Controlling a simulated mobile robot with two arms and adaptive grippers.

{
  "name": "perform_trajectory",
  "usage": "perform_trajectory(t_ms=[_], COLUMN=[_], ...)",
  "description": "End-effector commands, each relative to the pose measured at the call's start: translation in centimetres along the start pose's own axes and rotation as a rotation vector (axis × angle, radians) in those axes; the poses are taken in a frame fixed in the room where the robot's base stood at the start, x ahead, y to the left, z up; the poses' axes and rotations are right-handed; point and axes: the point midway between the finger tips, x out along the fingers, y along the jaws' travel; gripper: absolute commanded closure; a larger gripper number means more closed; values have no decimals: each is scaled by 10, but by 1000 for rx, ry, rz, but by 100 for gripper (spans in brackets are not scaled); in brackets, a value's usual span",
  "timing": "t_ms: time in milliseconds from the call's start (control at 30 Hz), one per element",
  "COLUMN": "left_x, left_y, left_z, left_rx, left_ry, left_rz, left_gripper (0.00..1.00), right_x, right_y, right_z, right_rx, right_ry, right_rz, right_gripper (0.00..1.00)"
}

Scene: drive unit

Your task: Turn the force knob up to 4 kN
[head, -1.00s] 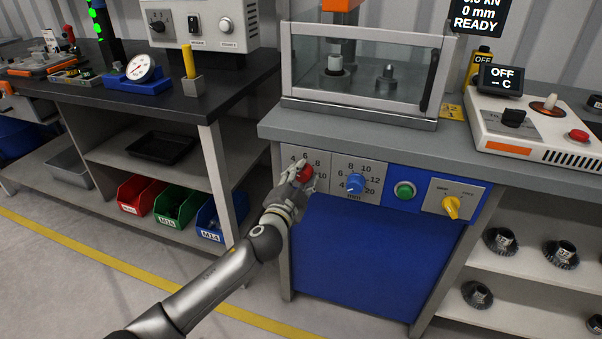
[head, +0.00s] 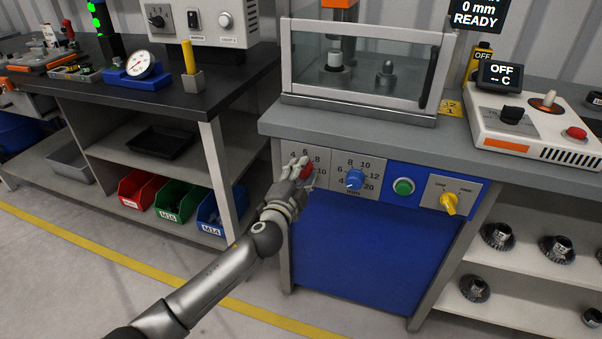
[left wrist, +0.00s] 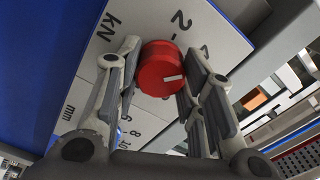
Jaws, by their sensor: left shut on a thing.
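The red force knob (head: 306,171) is on the grey panel at the left of the press front, with 4, 6, 8 and 10 legible around it. My left gripper (head: 297,176) is shut on it. In the left wrist view, the red knob (left wrist: 160,69) sits between the two fingers (left wrist: 158,75). Its white line points to the right of that picture, toward one finger, which hides the scale there. The 2 and kN marks show beside the knob. My right gripper is not in view.
The blue mm knob (head: 355,180) is close to the right of the red one, followed by a green button (head: 403,186) and a yellow switch (head: 448,203). The press's guard (head: 361,97) stands above on the bench. The display (head: 476,14) reads 0 mm READY, its top line cut off.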

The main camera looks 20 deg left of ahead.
Motion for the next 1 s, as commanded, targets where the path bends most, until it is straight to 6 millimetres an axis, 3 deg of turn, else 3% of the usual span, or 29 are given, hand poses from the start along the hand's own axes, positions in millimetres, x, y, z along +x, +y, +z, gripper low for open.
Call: perform_trajectory(t_ms=[33, 200, 600, 767, 1000], left_x=[0, 0, -4, -23, -67], left_y=[0, 0, 1, 2, 2], left_z=[-1, -1, 0, 1, 0], left_rx=[-1, -1, -1, -1, -1], left_ry=[2, 2, 1, 0, 0], left_rz=[1, 1, 1, 3, 4], left_gripper=[62, 42, 42, 42, 42], right_x=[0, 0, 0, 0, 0], right_y=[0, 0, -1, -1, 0], right_z=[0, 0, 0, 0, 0], right_rx=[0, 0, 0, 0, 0], right_ry=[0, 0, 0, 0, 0], right_rz=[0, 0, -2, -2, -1], right_gripper=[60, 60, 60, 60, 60])
